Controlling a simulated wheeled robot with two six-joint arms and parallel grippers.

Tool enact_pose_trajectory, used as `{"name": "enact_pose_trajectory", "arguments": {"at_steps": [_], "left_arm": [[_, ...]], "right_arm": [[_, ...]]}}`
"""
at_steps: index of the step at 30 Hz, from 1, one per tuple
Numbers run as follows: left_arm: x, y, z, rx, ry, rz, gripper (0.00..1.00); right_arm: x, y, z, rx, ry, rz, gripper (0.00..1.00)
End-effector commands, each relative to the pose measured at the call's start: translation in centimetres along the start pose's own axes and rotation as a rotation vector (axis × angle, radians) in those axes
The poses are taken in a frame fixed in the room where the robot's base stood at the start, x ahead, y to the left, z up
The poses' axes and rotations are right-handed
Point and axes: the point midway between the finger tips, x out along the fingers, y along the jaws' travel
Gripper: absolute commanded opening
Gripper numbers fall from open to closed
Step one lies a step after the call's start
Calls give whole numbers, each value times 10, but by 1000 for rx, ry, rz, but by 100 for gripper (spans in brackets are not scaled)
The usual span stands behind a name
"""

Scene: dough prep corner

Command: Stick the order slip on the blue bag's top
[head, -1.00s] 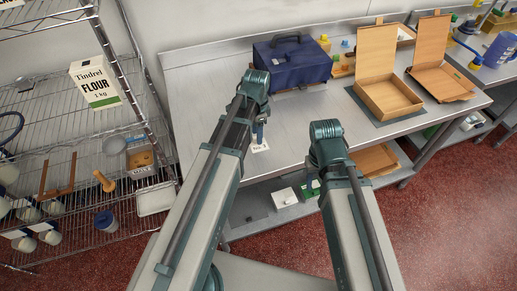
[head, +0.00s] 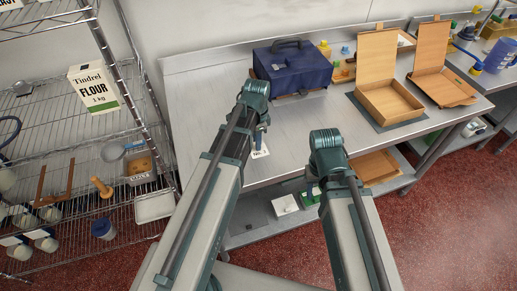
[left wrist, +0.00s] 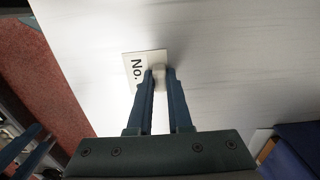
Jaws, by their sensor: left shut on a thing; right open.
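The order slip (head: 260,151) is a small white card with dark print, low over or on the steel table near its front edge. In the left wrist view the slip (left wrist: 138,66) reads "No." and has a pale raised piece between my fingertips. My left gripper (left wrist: 160,72) is shut on the slip; in the head view this gripper (head: 262,128) is partly hidden by its arm. The blue bag (head: 292,68), with a dark handle on top, stands at the back of the table. My right gripper (head: 312,190) is open and empty in front of the table edge.
An open cardboard box (head: 390,100) stands on a dark mat right of the bag, with another open box (head: 445,88) beyond it. A wire rack (head: 75,130) with a flour bag (head: 94,88) stands at left. The table (head: 310,125) is clear between slip and boxes.

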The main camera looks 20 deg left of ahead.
Motion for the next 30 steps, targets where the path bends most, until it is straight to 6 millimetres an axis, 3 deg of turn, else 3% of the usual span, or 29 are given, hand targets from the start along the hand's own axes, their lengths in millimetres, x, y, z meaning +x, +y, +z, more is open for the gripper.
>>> {"name": "enact_pose_trajectory", "arguments": {"at_steps": [1, 2, 4, 30], "left_arm": [[0, 0, 0, 0, 0, 0, 0], [0, 0, 0, 0, 0, 0, 12], [0, 0, 0, 0, 0, 0, 0], [-15, 0, 0, 0, 0, 0, 0]], "right_arm": [[0, 0, 0, 0, 0, 0, 50], [0, 0, 0, 0, 0, 0, 50], [0, 0, 0, 0, 0, 0, 50], [-15, 1, 1, 0, 0, 0, 50]]}}
